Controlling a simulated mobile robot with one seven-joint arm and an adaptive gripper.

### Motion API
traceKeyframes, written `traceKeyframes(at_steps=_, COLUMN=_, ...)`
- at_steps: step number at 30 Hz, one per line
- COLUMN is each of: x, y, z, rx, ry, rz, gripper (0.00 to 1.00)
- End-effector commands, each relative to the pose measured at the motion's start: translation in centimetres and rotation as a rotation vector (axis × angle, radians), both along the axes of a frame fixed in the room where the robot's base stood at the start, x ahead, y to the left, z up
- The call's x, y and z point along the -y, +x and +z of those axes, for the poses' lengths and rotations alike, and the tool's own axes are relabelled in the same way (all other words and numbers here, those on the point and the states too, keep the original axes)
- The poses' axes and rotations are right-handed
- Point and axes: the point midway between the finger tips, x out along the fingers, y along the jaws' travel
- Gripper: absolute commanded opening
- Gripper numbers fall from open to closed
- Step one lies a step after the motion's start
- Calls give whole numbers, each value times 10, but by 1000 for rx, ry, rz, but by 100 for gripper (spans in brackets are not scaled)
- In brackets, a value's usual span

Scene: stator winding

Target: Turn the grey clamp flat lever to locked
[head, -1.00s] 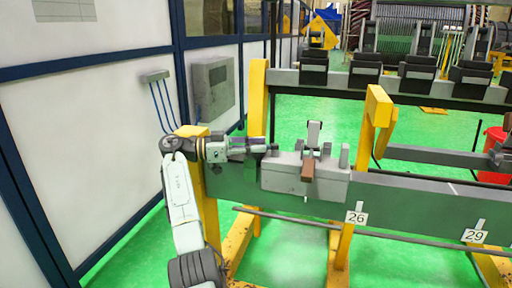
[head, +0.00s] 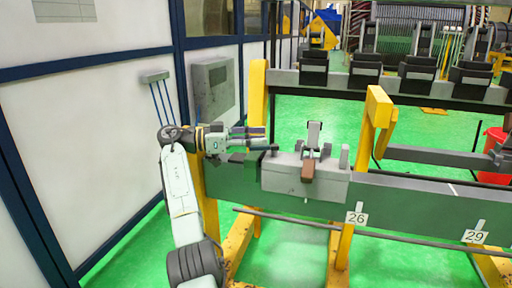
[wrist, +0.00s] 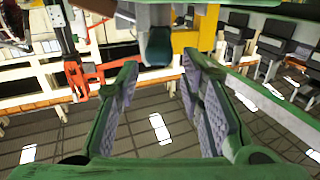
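The grey clamp block (head: 282,171) sits on the long grey-green beam in the head view. A grey upright lever (head: 314,134) stands on it, with a brown block (head: 308,171) at its front. A dark flat bar (head: 265,148) sticks out from the block's left side. My gripper (head: 262,138) is left of the clamp, close to this bar; contact cannot be told. In the wrist view my gripper (wrist: 160,70) is open, with nothing between its green fingers. A dark rounded end (wrist: 158,46) shows just beyond the fingertips.
The grey-green beam (head: 405,202) runs right past the labels 26 and 29. A yellow post (head: 378,110) stands right of the clamp. A white wall (head: 90,120) is at the left, and another rack with several dark blocks stands behind.

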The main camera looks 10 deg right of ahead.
Motion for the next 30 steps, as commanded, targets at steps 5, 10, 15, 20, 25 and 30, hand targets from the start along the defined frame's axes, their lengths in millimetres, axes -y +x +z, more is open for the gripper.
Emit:
traceKeyframes(at_steps=5, x=0, y=0, z=38, rx=3, ry=0, rz=-1, gripper=35)
traceKeyframes(at_steps=10, x=0, y=0, z=62, rx=1, ry=0, rz=-1, gripper=35)
traceKeyframes(at_steps=15, x=0, y=0, z=71, rx=0, ry=0, rz=0, gripper=35)
traceKeyframes(at_steps=20, x=0, y=0, z=71, rx=-1, ry=0, rz=0, gripper=35)
traceKeyframes(at_steps=25, x=-2, y=1, z=69, rx=10, ry=2, rz=8, gripper=28)
traceKeyframes(at_steps=30, x=-24, y=7, z=47, rx=151, ry=31, rz=105, gripper=17)
